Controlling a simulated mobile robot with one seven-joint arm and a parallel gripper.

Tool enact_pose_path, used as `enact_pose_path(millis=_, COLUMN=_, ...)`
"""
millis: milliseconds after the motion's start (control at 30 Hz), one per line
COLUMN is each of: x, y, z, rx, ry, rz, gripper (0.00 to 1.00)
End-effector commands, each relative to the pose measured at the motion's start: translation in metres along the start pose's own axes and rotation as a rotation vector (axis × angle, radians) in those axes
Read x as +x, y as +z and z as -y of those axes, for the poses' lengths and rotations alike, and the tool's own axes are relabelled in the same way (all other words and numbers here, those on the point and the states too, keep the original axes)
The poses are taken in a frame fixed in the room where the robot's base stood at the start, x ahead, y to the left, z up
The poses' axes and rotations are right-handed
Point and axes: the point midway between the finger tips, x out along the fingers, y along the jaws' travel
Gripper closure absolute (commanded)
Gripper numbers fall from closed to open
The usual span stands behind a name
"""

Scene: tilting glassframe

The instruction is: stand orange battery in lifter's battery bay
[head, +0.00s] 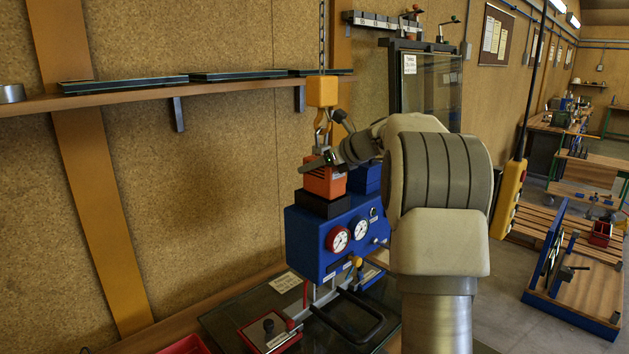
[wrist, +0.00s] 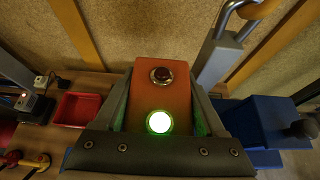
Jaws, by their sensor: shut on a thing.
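The orange battery (head: 324,184) is upright, just at the top of the black bay (head: 322,205) on the blue lifter (head: 330,240). Its lower end meets the bay's rim in the head view; I cannot tell how deep it sits. My gripper (head: 326,163) is shut on the battery's upper part from above. In the wrist view the battery (wrist: 160,93) is between the two fingers, with a lit green lamp (wrist: 159,122) and a dark red button (wrist: 161,75) on its top. The bay is hidden there beneath battery and gripper.
A yellow hoist block (head: 321,91) with a hook hangs close behind my gripper. A blue box (head: 365,178) stands right of the battery. Gauges (head: 338,239) face the front of the lifter. A red bin (wrist: 77,110) lies at the left in the wrist view.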

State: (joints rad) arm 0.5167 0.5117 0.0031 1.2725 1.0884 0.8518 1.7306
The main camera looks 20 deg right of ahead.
Motion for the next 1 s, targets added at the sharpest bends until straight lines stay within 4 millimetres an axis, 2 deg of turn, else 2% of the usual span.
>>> enact_pose_path(millis=133, x=0.007, y=0.0, z=-0.002, rx=-0.002, ry=-0.003, rz=0.003, gripper=1.0)
enact_pose_path(millis=400, x=0.024, y=-0.03, z=-0.002, rx=0.0, ry=-0.002, rz=0.003, gripper=1.0)
enact_pose_path(millis=667, x=0.026, y=-0.034, z=-0.002, rx=-0.002, ry=-0.003, rz=0.003, gripper=1.0)
enact_pose_path(millis=700, x=0.026, y=-0.036, z=-0.002, rx=-0.001, ry=-0.002, rz=-0.001, gripper=0.24)
enact_pose_path(millis=833, x=0.026, y=-0.036, z=-0.002, rx=-0.001, ry=-0.002, rz=-0.001, gripper=0.01)
enact_pose_path(millis=1000, x=0.026, y=-0.036, z=-0.002, rx=-0.001, ry=-0.002, rz=0.0, gripper=0.0)
